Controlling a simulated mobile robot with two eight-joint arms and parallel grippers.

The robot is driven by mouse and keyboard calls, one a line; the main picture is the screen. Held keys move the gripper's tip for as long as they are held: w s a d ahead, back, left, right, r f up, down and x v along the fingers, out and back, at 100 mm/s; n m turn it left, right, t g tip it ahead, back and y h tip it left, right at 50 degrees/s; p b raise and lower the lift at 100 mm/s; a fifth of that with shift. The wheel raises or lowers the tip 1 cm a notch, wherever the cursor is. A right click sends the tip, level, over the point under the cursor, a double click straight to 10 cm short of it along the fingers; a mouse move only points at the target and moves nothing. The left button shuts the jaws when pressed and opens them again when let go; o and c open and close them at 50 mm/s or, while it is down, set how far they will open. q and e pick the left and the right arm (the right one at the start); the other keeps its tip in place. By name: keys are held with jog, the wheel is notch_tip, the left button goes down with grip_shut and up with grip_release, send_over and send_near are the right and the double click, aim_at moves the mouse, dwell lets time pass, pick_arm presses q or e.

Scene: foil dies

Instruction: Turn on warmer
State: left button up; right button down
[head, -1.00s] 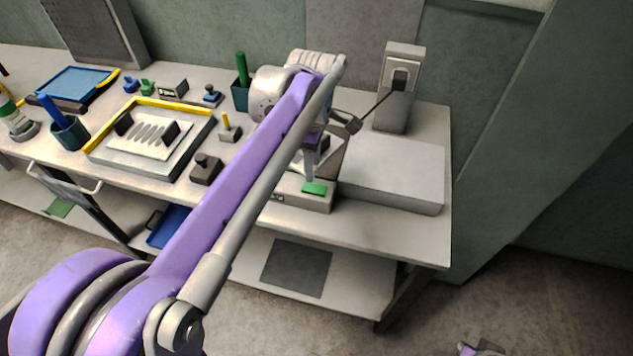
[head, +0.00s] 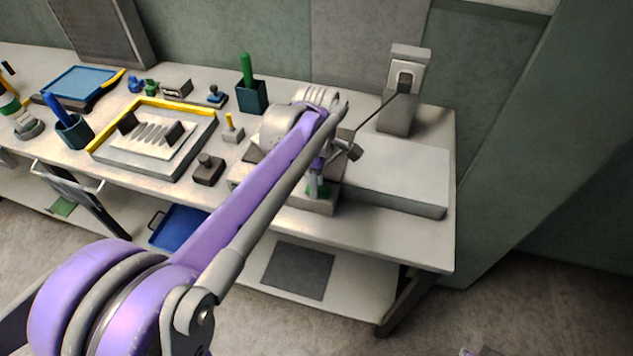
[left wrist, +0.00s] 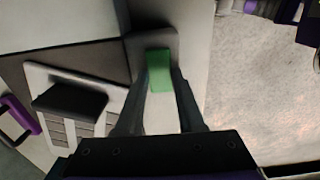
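The warmer (head: 240,176) is a low grey box at the table's front edge, right of the middle, with a green switch (head: 322,191) at its right end. My left arm hides much of it in the head view. My left gripper (head: 315,184) points down at the green switch. In the left wrist view the switch (left wrist: 159,70) shows between the two fingertips, which are apart with a gap between them. Whether the fingers touch it I cannot tell. Nothing is held. My right gripper does not show clearly in either view.
A flat grey block (head: 400,178) stands right of the warmer. A grey upright box (head: 397,118) with a dark line running from it stands behind. A dark cup (head: 252,96), a small dark block (head: 208,170) and a yellow-edged tray (head: 100,155) are to the left.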

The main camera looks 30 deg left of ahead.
aim_at(329, 192)
pick_arm(q)
jog(key=shift+d, duration=0.1)
grip_shut()
jog(key=shift+d+y, duration=0.1)
jog(key=shift+y, duration=0.4)
jog(key=shift+d+g+y, duration=0.1)
jog(key=shift+g+y, duration=0.2)
jog(key=shift+y, duration=0.4)
jog(key=o, duration=0.8)
grip_release()
jog(key=shift+c, duration=0.2)
jog(key=shift+r, duration=0.1)
jog(key=p+v, duration=0.1)
jog(key=v, duration=0.9)
jog(key=shift+r, duration=0.3)
